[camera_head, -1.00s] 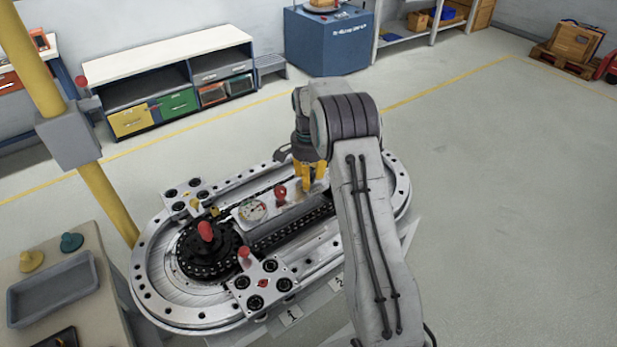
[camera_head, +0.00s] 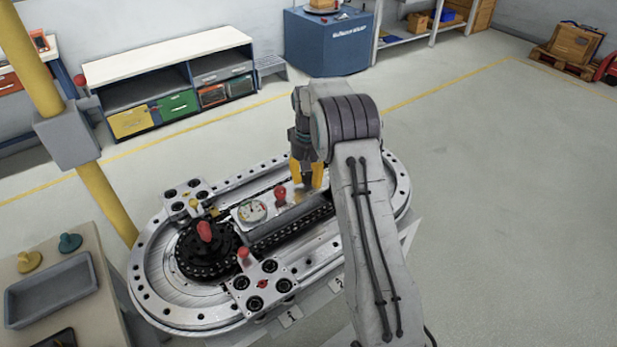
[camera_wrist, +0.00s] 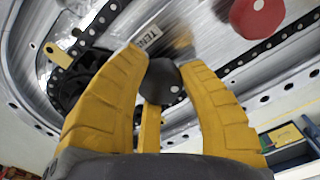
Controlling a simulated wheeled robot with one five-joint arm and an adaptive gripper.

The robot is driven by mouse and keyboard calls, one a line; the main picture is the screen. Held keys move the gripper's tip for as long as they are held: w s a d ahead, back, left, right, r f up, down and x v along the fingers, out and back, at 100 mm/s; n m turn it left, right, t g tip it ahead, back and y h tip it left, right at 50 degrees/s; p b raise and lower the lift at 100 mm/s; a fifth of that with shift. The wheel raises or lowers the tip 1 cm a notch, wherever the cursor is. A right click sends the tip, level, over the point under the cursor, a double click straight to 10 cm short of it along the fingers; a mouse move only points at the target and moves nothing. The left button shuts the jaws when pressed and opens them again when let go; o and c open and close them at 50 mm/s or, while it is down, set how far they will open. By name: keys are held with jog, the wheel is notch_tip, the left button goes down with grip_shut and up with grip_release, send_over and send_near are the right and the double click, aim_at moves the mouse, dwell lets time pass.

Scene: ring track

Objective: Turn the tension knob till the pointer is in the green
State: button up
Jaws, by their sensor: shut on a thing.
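The dark tension knob (camera_wrist: 163,82) with a white dot shows between my yellow fingers in the wrist view, beside a white label partly reading "TENS" (camera_wrist: 147,36). My gripper (camera_wrist: 166,62) is shut on this knob. In the head view my gripper (camera_head: 308,182) points down at the right part of the ring track's middle, and its fingers and my arm hide the knob. The round gauge (camera_head: 253,211) lies on the middle plate, left of my gripper. It has a pale face with coloured marks; its pointer is too small to read surely.
A red knob (camera_head: 281,193) stands between gauge and gripper, close to my fingers. The oval ring track (camera_head: 150,285) carries two carriages, a black sprocket (camera_head: 195,262) and a chain (camera_head: 290,228). A yellow post (camera_head: 105,200) stands at left. The floor at right is clear.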

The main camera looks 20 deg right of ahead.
aim_at(308, 174)
jog(key=shift+f+n, duration=0.1)
jog(key=shift+n, duration=0.7)
jog(key=o, duration=1.2)
notch_tip(308, 174, up, 10)
jog(key=shift+r, duration=1.05)
